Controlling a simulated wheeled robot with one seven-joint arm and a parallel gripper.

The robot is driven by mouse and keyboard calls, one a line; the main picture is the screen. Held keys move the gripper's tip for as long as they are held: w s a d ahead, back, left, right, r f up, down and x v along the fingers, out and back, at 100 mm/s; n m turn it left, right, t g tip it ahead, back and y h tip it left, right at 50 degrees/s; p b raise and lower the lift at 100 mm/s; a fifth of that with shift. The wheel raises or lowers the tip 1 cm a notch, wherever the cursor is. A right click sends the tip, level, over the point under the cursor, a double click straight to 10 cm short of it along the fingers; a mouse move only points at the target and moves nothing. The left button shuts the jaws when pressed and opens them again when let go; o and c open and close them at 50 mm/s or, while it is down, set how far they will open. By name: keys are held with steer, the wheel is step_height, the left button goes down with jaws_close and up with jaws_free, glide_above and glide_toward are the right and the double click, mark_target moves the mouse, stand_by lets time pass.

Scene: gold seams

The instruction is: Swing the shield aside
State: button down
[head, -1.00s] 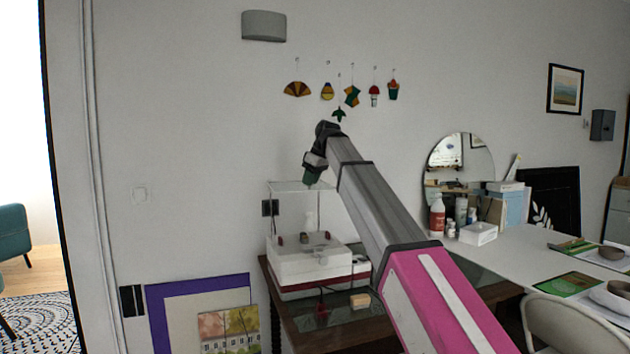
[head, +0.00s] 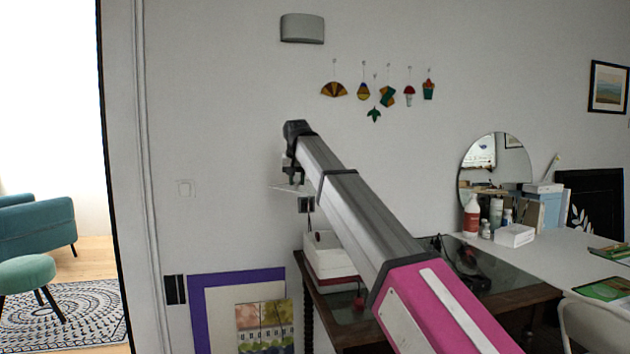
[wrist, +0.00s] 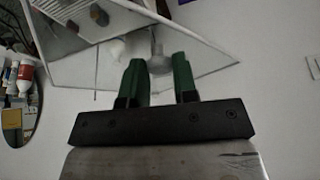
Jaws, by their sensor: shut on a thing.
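The shield (wrist: 205,58) is a clear, thin-edged panel across the upper part of the wrist view. A pale round knob (wrist: 157,63) on it shows between the green fingertips of my gripper (wrist: 161,75), which is shut on it. In the head view my gripper (head: 292,174) is at the end of the raised arm, and a thin edge of the shield (head: 283,187) shows just below it. It is up and left of the white machine (head: 322,257) on the dark table. My arm hides much of the machine.
The dark table (head: 500,297) carries the machine. A purple-framed picture (head: 196,300) leans against the wall at lower left. A white worktop (head: 560,255) with a red-labelled bottle (head: 471,217) and a round mirror (head: 497,160) is to the right.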

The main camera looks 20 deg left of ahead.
mark_target(272, 187)
steer(key=a+m, duration=0.1)
steer(key=a, duration=0.2)
steer(key=a+m+h, duration=0.1)
steer(key=a+m, duration=0.1)
steer(key=a, duration=0.2)
steer(key=a+m+h, duration=0.1)
steer(key=a+m, duration=0.1)
steer(key=a, duration=0.2)
steer(key=shift+w, duration=0.2)
steer(key=shift+w+a+m+h, duration=0.15)
steer(key=shift+w+a+m, duration=0.05)
steer(key=shift+a+m, duration=0.25)
steer(key=shift+w+a+m+h, duration=0.15)
steer(key=shift+a+m, duration=0.2)
steer(key=shift+a, duration=0.1)
steer(key=c, duration=0.9)
jaws_free()
steer(key=v, duration=1)
steer(key=shift+s+r, duration=0.25)
steer(key=shift+r, duration=0.1)
